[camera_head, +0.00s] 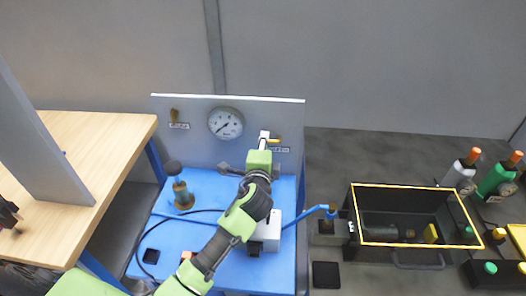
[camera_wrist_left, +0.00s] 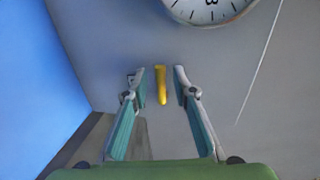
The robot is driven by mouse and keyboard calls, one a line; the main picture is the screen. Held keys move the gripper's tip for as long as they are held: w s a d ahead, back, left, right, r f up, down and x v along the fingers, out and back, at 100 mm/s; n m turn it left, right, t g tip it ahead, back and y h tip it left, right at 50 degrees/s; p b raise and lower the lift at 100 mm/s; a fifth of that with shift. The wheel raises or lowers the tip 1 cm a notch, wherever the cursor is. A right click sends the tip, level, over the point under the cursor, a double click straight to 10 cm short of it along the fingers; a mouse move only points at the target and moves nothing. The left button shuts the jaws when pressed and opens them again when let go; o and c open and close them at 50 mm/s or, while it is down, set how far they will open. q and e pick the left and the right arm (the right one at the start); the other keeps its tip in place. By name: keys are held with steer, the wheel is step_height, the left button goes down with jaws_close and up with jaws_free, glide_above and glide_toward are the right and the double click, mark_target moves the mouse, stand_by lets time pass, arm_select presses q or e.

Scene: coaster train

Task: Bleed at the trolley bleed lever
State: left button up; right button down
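A grey upright panel (camera_head: 200,143) stands at the back of the blue trolley (camera_head: 205,255). A yellow lever (camera_head: 276,141) sticks out at the panel's right side, above a small label too small to read. My left gripper (camera_head: 264,135) is at this lever and partly covers it. In the left wrist view the yellow lever (camera_wrist_left: 161,85) hangs upright between my two parted fingers (camera_wrist_left: 162,80), with a gap on both sides. A round pressure gauge (camera_head: 225,123) is left of it. My right gripper is not in view.
A brass fitting (camera_head: 174,116) with a label is at the panel's left. A dark-topped brass part (camera_head: 181,190) and a white box (camera_head: 268,232) stand on the trolley. A yellow-rimmed black crate (camera_head: 398,243) and several bottles are right. A wooden table (camera_head: 98,150) is left.

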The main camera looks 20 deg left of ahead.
arm_select(q)
steer(key=v, duration=1.1)
steer(key=shift+s, duration=0.3)
